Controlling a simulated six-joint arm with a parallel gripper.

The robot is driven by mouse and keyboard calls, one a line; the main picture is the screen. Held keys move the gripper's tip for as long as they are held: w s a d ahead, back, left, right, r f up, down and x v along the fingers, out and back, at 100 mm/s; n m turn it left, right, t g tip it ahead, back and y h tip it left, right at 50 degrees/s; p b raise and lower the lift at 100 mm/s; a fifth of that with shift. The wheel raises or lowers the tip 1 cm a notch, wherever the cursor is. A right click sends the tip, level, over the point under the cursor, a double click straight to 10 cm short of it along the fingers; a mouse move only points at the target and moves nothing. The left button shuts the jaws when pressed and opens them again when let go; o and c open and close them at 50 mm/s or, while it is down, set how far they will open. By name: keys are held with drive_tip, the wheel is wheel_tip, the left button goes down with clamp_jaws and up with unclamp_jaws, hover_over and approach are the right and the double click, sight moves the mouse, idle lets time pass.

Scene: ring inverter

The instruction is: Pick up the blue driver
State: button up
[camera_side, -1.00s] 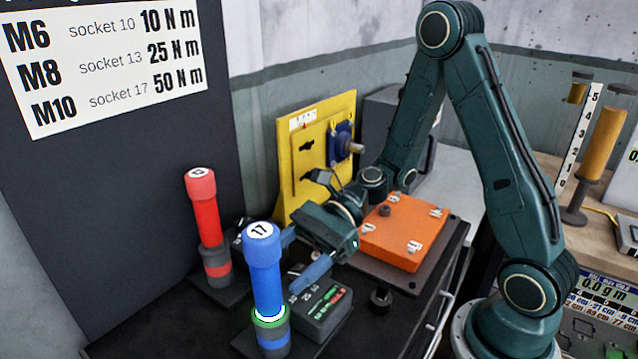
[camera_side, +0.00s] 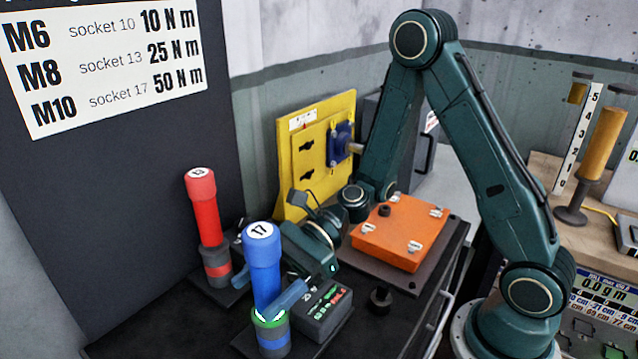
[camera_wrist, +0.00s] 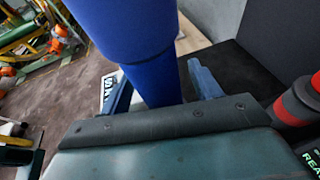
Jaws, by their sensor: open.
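The blue driver (camera_side: 264,272), marked 17 on its cap, stands upright at the front of the dark bench, with a green band and a dark lower part near its base. My gripper (camera_side: 279,299) is open at the driver's lower body. In the wrist view the blue driver (camera_wrist: 150,60) rises between the two blue fingers of my gripper (camera_wrist: 160,90), one on each side. I cannot tell whether either finger touches it. The driver's foot is hidden in the wrist view.
A red driver (camera_side: 204,215) marked 13 stands behind and left. A dark box with a small display (camera_side: 327,305) sits just right of the blue driver. An orange box (camera_side: 400,235) and a yellow panel (camera_side: 300,190) stand farther back. A small dark ring-shaped part (camera_side: 380,299) lies on the bench.

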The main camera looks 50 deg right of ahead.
drive_tip(key=shift+w+a+f, duration=0.15)
drive_tip(key=shift+a, duration=0.4)
drive_tip(key=c, duration=1.3)
drive_tip(key=shift+r, duration=0.2)
wheel_tip(320, 180, up, 20)
drive_tip(key=shift+f, duration=0.1)
idle(0.3)
drive_tip(key=shift+f, duration=0.1)
idle(0.8)
